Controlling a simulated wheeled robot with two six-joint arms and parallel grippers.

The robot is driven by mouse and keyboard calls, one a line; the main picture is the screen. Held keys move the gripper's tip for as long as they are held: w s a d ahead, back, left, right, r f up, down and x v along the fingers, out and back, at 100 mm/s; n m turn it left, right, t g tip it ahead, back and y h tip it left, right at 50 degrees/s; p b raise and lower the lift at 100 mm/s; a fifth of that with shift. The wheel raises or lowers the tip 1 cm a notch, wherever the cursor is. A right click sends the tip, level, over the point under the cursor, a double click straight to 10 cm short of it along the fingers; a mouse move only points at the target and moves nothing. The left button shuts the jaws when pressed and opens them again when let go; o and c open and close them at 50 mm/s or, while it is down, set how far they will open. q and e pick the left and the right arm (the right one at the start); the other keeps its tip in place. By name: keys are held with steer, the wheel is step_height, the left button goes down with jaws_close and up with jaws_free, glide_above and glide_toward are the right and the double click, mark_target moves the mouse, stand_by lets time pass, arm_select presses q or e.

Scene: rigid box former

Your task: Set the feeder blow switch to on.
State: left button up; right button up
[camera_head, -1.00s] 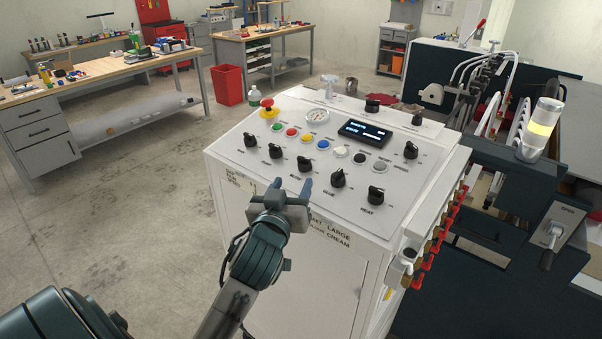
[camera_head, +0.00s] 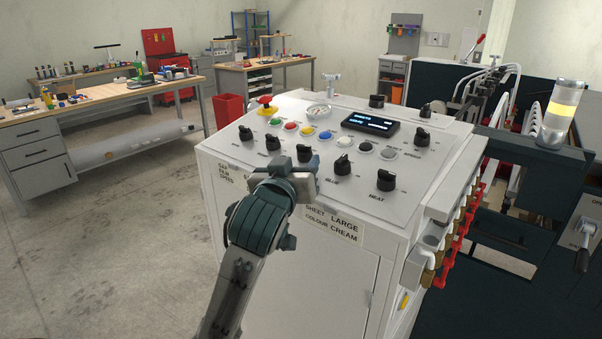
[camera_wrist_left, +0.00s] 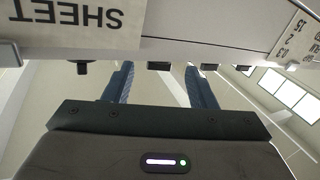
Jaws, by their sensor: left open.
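The white control panel (camera_head: 232,152) has a front row of black rotary knobs. From the left they include the first knob (camera_head: 245,133), the second knob (camera_head: 272,142), the fourth knob (camera_head: 343,164) and the fifth knob (camera_head: 386,180). The third knob is largely hidden by my left gripper (camera_head: 292,164), which is at the panel's front edge. I cannot read which knob is the feeder blow switch. In the left wrist view, my left gripper (camera_wrist_left: 160,80) has its fingers apart with nothing between them, and dark knobs (camera_wrist_left: 159,66) show beyond the fingertips. My right gripper is out of view.
A red emergency button (camera_head: 265,101), coloured buttons (camera_head: 290,127) and a small display (camera_head: 370,123) lie behind the knob row. More black knobs (camera_head: 422,137) stand at the back and right. A beacon lamp (camera_head: 562,113) stands right. Open floor (camera_head: 110,215) lies left.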

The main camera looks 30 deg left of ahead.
mark_target(302, 155)
arm_select(q)
steer(key=shift+w+a+f+b, duration=0.2)
steer(key=shift+w+b, duration=0.3)
steer(key=shift+b, duration=0.25)
steer(key=shift+w+a+r+p, duration=0.15)
steer(key=shift+w+r+p, duration=0.15)
steer(key=shift+w+p, duration=0.3)
steer(key=shift+w+a, duration=0.25)
steer(key=shift+w, duration=0.35)
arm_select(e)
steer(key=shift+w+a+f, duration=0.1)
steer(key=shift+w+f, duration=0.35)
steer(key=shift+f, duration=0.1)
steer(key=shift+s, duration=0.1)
arm_select(q)
steer(key=shift+c, duration=0.8)
steer(key=shift+f, duration=0.1)
steer(key=c, duration=0.8)
steer(key=shift+o, duration=0.2)
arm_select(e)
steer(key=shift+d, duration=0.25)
